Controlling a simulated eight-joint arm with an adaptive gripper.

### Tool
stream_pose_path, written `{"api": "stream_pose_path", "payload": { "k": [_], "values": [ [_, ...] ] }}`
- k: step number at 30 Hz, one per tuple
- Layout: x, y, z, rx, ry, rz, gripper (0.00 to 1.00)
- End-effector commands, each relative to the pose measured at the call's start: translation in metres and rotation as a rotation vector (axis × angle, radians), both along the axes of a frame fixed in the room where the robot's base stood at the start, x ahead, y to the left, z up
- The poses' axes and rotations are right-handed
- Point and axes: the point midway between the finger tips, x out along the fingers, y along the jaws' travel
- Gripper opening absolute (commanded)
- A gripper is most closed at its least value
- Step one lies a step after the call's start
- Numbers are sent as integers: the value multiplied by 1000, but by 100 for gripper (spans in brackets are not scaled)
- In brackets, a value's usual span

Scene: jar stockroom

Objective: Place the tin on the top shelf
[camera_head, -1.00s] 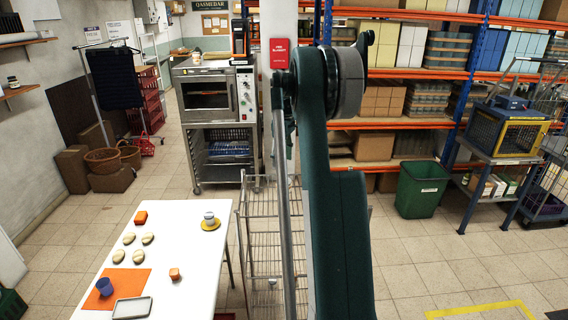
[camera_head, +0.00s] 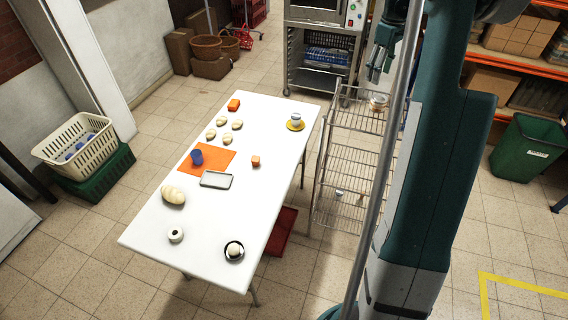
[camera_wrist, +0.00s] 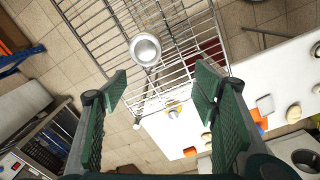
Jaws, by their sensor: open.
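A wire rack (camera_head: 345,122) with several tiers stands right of the white table. A round, silvery thing that looks like the tin (camera_head: 379,100) rests on its top shelf, near the right end. It also shows in the wrist view as a pale metal round (camera_wrist: 145,49) on the wires. My gripper (camera_head: 376,72) hangs just above the rack, beside the upright rod. In the wrist view my gripper (camera_wrist: 160,88) has its green fingers wide apart with nothing between them. The tin lies beyond the fingertips, apart from them.
A small pale thing (camera_head: 339,193) sits on a lower rack tier. An oven stands behind the rack.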

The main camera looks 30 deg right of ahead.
Motion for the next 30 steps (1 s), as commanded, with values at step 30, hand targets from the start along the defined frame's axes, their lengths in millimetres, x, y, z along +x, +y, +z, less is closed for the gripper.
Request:
{"api": "stream_pose_path", "payload": {
  "k": [30],
  "values": [
    [-44, 272, 107, -71, -196, -99, 59]
  ]
}}
